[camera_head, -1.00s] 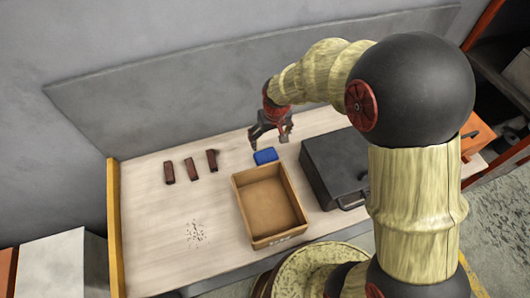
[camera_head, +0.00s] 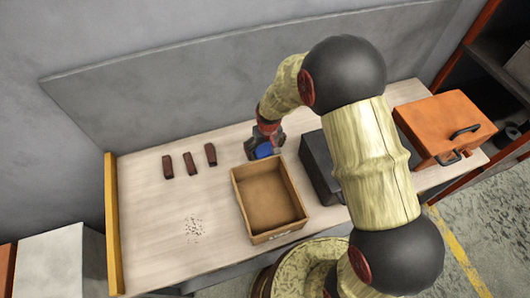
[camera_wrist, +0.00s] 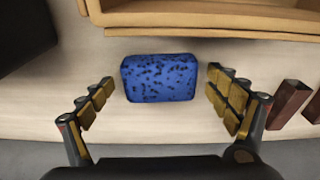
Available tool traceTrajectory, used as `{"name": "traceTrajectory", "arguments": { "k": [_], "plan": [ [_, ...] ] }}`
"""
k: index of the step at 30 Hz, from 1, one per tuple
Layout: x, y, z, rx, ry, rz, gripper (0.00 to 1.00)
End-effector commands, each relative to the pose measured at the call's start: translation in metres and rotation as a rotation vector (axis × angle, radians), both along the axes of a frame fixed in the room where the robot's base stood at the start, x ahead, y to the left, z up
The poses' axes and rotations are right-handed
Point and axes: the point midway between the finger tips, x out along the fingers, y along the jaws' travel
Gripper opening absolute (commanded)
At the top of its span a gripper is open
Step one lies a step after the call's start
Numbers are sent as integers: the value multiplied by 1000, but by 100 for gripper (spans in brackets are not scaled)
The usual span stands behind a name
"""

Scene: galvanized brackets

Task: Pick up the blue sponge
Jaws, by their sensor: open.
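The blue sponge (camera_head: 263,150) lies on the table just behind the open cardboard-coloured box, partly hidden by my gripper in the head view. In the wrist view the sponge (camera_wrist: 160,78) shows whole, blue with dark specks, lying between my two fingers. My gripper (camera_head: 264,148) is open around it, one finger on each side. In the wrist view my gripper (camera_wrist: 160,92) shows gaps between both fingers and the sponge, so it is not gripped.
The open box (camera_head: 270,235) stands right in front of the sponge. A dark case (camera_head: 318,165) is to the right, partly behind my arm, and an orange case (camera_head: 443,125) is farther right. Several brown pieces (camera_head: 189,163) lie to the left, near a patch of small specks (camera_head: 193,229).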

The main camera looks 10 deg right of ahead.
Motion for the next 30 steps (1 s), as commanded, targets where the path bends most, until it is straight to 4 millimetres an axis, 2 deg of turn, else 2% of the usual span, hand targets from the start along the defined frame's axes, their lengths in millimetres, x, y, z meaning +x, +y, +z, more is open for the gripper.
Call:
{"name": "traceTrajectory", "arguments": {
  "k": [6, 27, 30],
  "plan": [
    [1, 0, 0, 0, -2, 0, 89],
    [0, 0, 0, 0, -1, 0, 49],
    [1, 0, 0, 0, -1, 0, 46]
  ]
}}
